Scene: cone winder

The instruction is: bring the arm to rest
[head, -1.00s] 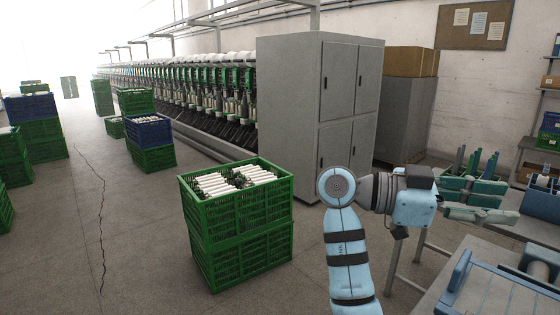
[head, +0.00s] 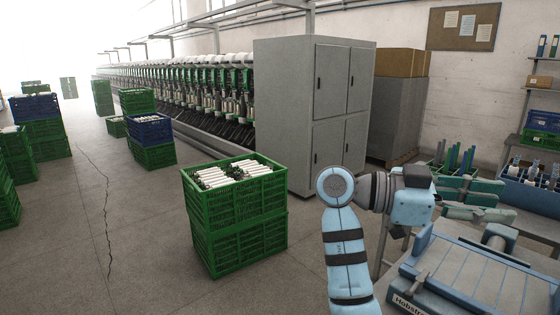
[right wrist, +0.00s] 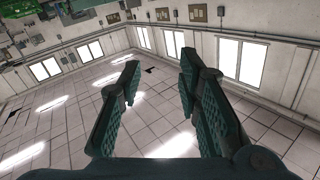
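My right arm rises at the lower right of the head view, its light-blue links bent at the elbow and its wrist pointing right. My right gripper (head: 500,205) has green fingers held apart, above the far side of a work table. In the right wrist view, the two fingers of my right gripper (right wrist: 158,75) stand well apart with nothing between them; the tiled floor and windows show beyond. My left gripper is in neither view.
A grey table with a blue-edged tray (head: 470,275) lies below and right of the arm. A blue bin (head: 535,195) stands behind the gripper. A stacked green crate (head: 237,225) with white bobbins and a grey cabinet (head: 315,110) stand left.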

